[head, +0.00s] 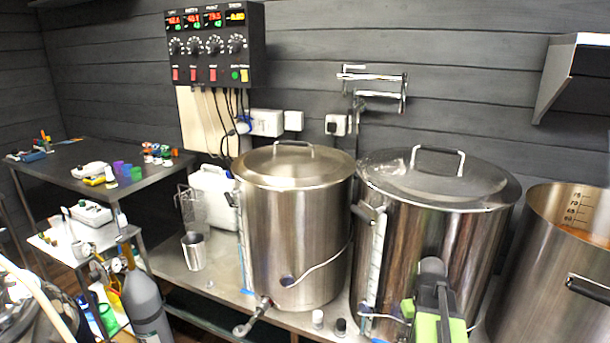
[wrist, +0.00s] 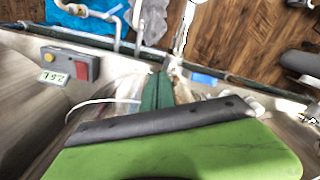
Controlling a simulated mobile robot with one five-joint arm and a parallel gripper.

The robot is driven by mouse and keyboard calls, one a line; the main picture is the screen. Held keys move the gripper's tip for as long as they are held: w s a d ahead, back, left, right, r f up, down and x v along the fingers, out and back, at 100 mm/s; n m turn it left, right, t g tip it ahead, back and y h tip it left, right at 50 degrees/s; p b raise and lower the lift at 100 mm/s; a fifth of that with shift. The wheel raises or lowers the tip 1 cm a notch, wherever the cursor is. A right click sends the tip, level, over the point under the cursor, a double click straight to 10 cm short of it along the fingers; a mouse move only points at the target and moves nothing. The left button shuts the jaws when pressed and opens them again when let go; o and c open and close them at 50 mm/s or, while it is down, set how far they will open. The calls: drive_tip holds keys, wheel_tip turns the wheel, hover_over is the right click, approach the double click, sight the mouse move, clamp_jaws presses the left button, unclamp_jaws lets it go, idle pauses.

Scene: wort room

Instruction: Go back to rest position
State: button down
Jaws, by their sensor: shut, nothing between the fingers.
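My gripper (wrist: 158,90) shows in the wrist view as two dark green fingers lying close together, shut and empty. Its broad green and black body fills the bottom of that view. In the head view, my green and black arm (head: 430,310) rises at the lower right, in front of the middle steel kettle (head: 412,235). It overlaps the kettle's lower front in the picture; I cannot tell whether they touch.
A lidded steel kettle (head: 290,225) stands left of the middle one, and an open kettle (head: 570,255) stands at the right. A steel cup (head: 193,250) and small bottles (head: 340,327) sit on the bench. A control box (wrist: 70,66) shows in the wrist view.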

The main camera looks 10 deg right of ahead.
drive_tip(key=w+a+f+n+b, duration=0.2)
drive_tip(key=a+f, duration=0.1)
drive_tip(key=a, duration=1.1)
drive_tip(key=w+a+f+n+b, duration=0.2)
drive_tip(key=a+f+b, duration=0.1)
drive_tip(key=a, duration=1.2)
wheel_tip(320, 180, up, 19)
drive_tip(key=s+m+p, duration=0.1)
drive_tip(key=m+p, duration=0.1)
drive_tip(key=p, duration=1.7)
drive_tip(key=shift+d, duration=0.1)
